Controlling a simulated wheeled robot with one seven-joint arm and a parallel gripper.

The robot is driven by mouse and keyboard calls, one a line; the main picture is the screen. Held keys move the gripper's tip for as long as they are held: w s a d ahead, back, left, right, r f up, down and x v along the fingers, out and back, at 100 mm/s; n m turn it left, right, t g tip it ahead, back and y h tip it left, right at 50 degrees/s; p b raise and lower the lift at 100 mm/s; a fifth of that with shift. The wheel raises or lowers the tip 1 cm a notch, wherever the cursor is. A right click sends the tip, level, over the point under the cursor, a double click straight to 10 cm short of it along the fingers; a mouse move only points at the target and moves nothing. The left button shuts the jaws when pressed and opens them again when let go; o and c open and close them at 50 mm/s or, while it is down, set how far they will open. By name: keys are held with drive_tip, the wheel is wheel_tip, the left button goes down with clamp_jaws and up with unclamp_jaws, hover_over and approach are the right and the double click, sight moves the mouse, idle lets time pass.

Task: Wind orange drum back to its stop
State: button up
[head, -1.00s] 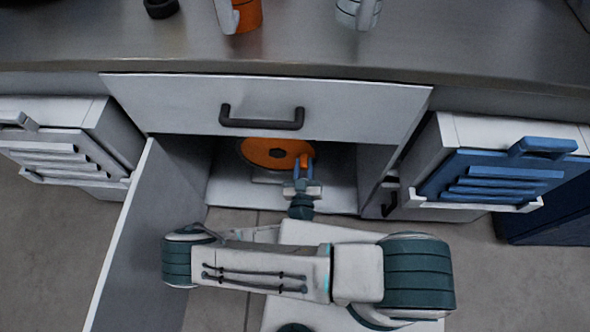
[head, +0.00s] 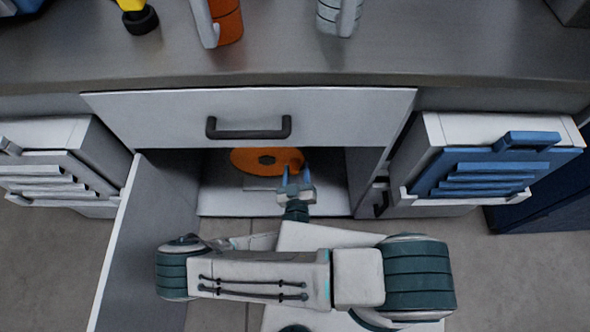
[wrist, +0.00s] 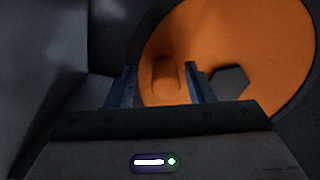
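The orange drum (head: 248,158) sits inside the open cabinet compartment below the drawer. In the wrist view the drum (wrist: 235,35) fills the upper right, with a dark hexagonal hub (wrist: 230,82). A short orange peg (wrist: 166,74) stands on its face, left of the hub. My gripper (head: 296,167) is at the compartment opening, just right of and in front of the drum. In the wrist view my gripper (wrist: 158,68) has its blue fingers apart, with the peg seen in the gap between them and space on both sides. Whether the peg lies between the fingertips or beyond them is unclear.
An open door (head: 150,235) stands to the left of the compartment. A drawer front with a dark handle (head: 249,128) is above it. A blue-fronted unit (head: 490,170) is at the right, a white one (head: 45,165) at the left. Mugs stand on the counter (head: 420,45).

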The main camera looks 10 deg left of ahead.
drive_tip(key=shift+a+r, duration=0.1)
drive_tip(key=shift+a, duration=0.1)
drive_tip(key=shift+s, duration=0.25)
drive_tip(key=s+d+p, duration=0.1)
drive_tip(key=s+d, duration=0.1)
drive_tip(key=s, duration=0.9)
drive_tip(key=shift+s+p, duration=0.2)
drive_tip(key=shift+p, duration=0.2)
